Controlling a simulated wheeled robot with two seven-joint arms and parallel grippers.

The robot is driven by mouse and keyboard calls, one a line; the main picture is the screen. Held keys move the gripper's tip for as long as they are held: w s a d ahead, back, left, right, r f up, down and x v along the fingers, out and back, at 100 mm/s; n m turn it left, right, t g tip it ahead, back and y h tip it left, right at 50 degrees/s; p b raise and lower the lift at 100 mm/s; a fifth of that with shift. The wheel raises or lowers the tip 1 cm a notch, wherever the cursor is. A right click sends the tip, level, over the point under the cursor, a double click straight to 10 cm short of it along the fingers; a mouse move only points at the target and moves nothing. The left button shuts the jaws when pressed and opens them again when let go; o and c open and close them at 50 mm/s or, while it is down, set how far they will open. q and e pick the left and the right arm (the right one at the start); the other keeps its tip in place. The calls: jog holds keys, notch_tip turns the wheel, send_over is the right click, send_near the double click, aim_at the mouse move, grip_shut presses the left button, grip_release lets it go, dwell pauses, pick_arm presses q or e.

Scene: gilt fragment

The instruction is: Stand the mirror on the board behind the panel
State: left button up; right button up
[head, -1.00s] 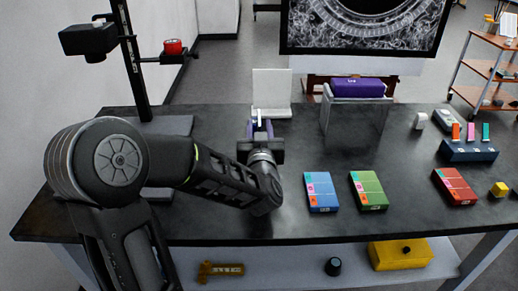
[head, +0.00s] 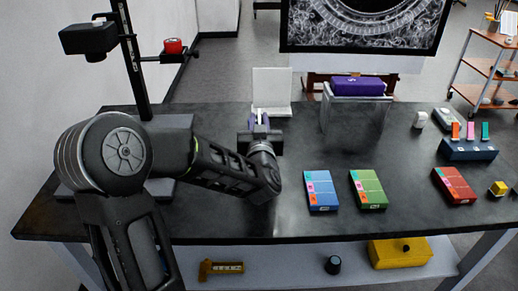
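A pale upright panel (head: 272,84) with a low pale foot stands at the back of the dark table. My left gripper (head: 259,118) is just in front of that foot, pointing away from me, with a gap between its purplish fingertips. It looks open; I see nothing clearly held, and I cannot tell whether it touches the foot. A grey board (head: 172,123) lies at the left under a black post, partly hidden by my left arm. I cannot identify a mirror for certain. My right gripper is not in view.
A clear box (head: 352,122) with a purple block (head: 358,87) on top stands right of the panel. Blue (head: 321,190), green (head: 368,189) and red (head: 454,185) boxes lie nearer. The post carries a camera (head: 88,39) and a side arm.

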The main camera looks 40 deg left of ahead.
pick_arm(q)
grip_shut()
jog(key=shift+r, duration=0.1)
dwell(1.0)
